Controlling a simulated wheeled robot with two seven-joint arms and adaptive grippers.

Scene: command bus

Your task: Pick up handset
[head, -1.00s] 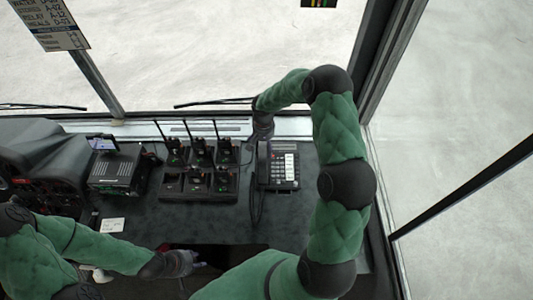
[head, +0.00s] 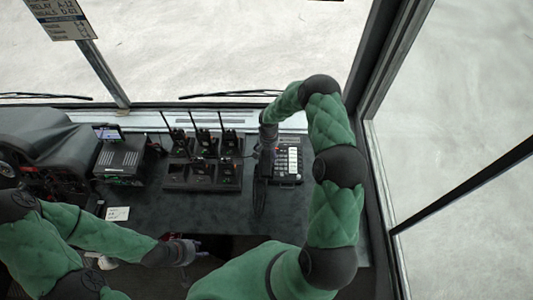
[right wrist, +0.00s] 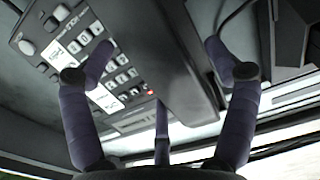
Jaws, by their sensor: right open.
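The dark handset (right wrist: 178,62) lies along one side of the desk phone's base (right wrist: 95,50) in the right wrist view. In the head view the handset (head: 262,168) is at the left side of the phone base (head: 288,165), partly hidden by my right gripper (head: 267,147). My right gripper (right wrist: 160,70) is open, its fingers spread on both sides of the handset, with one finger behind; whether any touches it I cannot tell. My left gripper (head: 192,250) is low at the desk's front edge, away from the phone, too small to read its fingers.
A rack of several radios (head: 203,175) with upright antennas stands left of the phone. A black box unit (head: 120,160) with a small screen is further left. A white card (head: 117,214) lies on the desk (head: 215,210). The windscreen ledge runs behind the phone.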

